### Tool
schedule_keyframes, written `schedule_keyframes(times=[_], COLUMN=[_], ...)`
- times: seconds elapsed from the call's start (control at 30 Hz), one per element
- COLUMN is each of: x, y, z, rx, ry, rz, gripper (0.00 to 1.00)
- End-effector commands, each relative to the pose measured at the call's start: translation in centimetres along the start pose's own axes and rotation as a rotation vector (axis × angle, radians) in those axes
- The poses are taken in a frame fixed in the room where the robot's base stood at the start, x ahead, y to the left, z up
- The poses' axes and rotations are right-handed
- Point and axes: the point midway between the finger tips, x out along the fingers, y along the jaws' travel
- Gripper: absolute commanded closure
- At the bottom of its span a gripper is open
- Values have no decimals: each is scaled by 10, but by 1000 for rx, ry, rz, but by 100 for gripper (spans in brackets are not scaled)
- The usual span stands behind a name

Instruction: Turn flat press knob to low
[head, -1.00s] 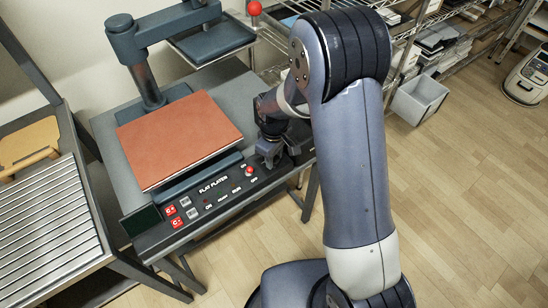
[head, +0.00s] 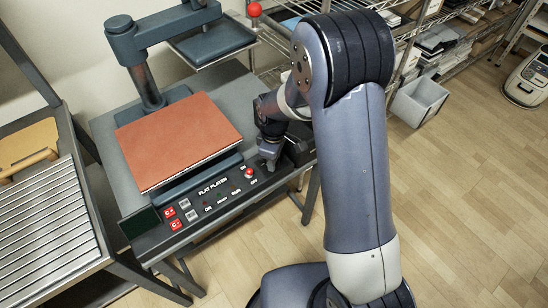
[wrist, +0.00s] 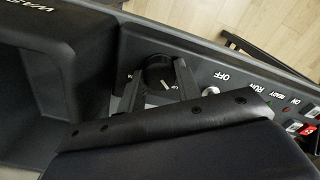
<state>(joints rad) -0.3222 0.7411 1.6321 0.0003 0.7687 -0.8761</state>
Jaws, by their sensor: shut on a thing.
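The flat press (head: 112,172) stands on a table with a rust-red pad (head: 178,138) on it. Its front panel carries switches, small lights and labels. My gripper (head: 268,163) is at the right end of this panel. In the wrist view, a round dark knob (wrist: 157,66) with a pale pointer mark sits between the fingers of my gripper (wrist: 158,82). The gripper is shut on the knob, one finger on each side. The knob's scale is mostly hidden by the fingers, so I cannot read its setting. In the head view the gripper hides the knob.
A toggle switch (wrist: 211,89) marked OFF stands close beside the fingers. A dark raised housing (wrist: 60,75) with partly visible lettering is on the other side. A slatted metal table (head: 45,220) is at the left.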

Motion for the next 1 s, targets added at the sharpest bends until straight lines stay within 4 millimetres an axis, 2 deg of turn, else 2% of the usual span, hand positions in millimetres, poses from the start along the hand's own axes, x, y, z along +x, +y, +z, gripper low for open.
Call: schedule_keyframes(times=[0.03,0.07,0.33,0.57,0.67,0.77,1.0], x=[-1,-1,0,-1,-8,-22,-72], y=[1,1,0,0,1,1,1], z=[-1,-1,0,0,-1,-1,-1], rx=[-2,-2,-1,0,0,0,0], ry=[2,2,1,0,2,3,4], rz=[3,3,1,1,3,4,5], gripper=[91,67,46,46,46,46,46])
